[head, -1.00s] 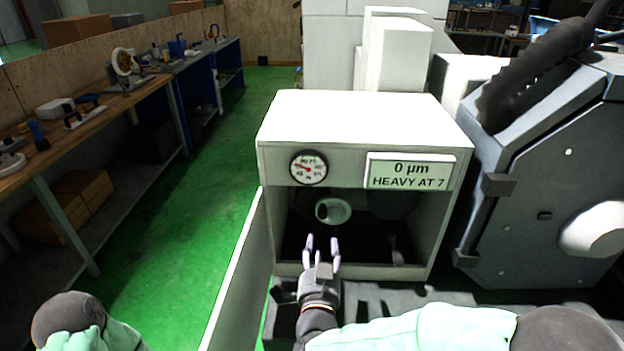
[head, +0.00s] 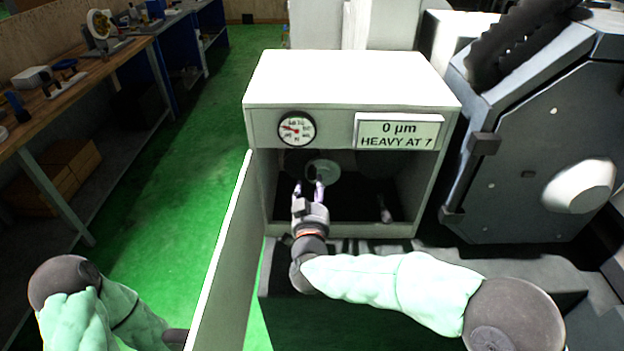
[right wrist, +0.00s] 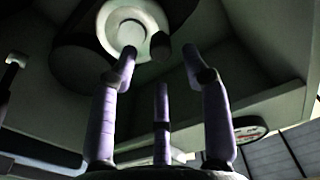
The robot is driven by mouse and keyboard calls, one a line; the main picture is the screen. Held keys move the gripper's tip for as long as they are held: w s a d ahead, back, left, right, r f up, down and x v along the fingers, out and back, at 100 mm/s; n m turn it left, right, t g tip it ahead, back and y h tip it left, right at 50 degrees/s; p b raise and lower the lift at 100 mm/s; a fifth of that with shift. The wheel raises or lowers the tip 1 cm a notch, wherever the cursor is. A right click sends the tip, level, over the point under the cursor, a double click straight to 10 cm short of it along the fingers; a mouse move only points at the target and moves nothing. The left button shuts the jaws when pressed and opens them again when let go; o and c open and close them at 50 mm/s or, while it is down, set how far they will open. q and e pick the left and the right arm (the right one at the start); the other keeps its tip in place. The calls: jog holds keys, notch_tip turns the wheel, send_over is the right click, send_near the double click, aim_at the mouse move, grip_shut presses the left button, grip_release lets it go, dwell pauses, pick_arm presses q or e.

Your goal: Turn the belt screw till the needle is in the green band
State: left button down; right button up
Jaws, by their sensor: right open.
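The white cabinet (head: 350,80) stands open at the front. A round dial gauge (head: 296,128) is on its upper left front, with a red needle pointing left; I cannot make out a green band. Inside the dark opening is a pale round knob (head: 324,170), which I take for the belt screw; it also shows in the right wrist view (right wrist: 126,30). My right gripper (head: 308,187) is open, its fingers pointing into the opening just below and in front of the knob. In the wrist view, its spread fingers (right wrist: 158,68) are apart from the knob and hold nothing.
A sign (head: 398,131) reads "0 µm HEAVY AT 7". A white door panel (head: 222,260) swings out at the cabinet's left. A dark grinder housing (head: 540,140) stands close on the right. A workbench (head: 110,70) runs along the left, with green floor free between.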

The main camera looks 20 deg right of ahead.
aim_at(312, 178)
jog(key=shift+b+x, duration=0.65)
jog(key=shift+x, duration=1.95)
grip_shut()
